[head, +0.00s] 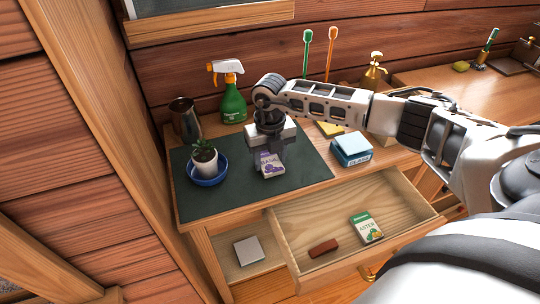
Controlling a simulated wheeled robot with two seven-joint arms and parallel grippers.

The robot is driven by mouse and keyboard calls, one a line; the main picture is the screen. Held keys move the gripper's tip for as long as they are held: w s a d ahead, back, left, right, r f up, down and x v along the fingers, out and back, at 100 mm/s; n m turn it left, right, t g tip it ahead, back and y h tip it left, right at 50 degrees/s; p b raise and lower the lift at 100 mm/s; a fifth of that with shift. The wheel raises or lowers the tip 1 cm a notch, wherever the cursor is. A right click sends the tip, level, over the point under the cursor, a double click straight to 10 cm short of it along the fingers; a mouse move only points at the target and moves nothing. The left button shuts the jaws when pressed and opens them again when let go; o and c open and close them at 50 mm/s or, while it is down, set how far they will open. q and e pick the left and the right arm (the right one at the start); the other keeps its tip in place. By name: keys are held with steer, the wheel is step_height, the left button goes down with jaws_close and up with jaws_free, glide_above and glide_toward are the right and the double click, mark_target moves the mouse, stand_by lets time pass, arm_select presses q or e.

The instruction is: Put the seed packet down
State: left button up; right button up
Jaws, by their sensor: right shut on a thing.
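My right gripper (269,150) reaches in from the right and points down over the dark mat (205,205) on the desk. It is shut on a purple and white seed packet (271,168). The packet's lower part shows below the fingers, and its upper part is hidden by them. The packet is at or just above the mat; I cannot tell whether it touches. A second seed packet (366,228), green and white, lies in the open drawer (300,212). My left gripper is not in view.
On the mat's left stands a potted plant (204,156) in a blue saucer (208,181). Behind are a metal pitcher (186,120) and green spray bottle (232,102). A blue-white box (351,150) is right of the mat. A brown block (323,248) lies in the drawer. The mat's front is clear.

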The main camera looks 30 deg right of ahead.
mark_target(270, 162)
steer(key=shift+f, duration=0.1)
steer(key=o, duration=0.5)
steer(key=shift+f, duration=0.1)
steer(key=o, duration=0.5)
steer(key=shift+c, duration=0.2)
steer(key=shift+r, duration=0.65)
arm_select(q)
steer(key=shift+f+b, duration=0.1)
steer(key=shift+b, duration=0.45)
arm_select(e)
step_height(270, 162, up, 11)
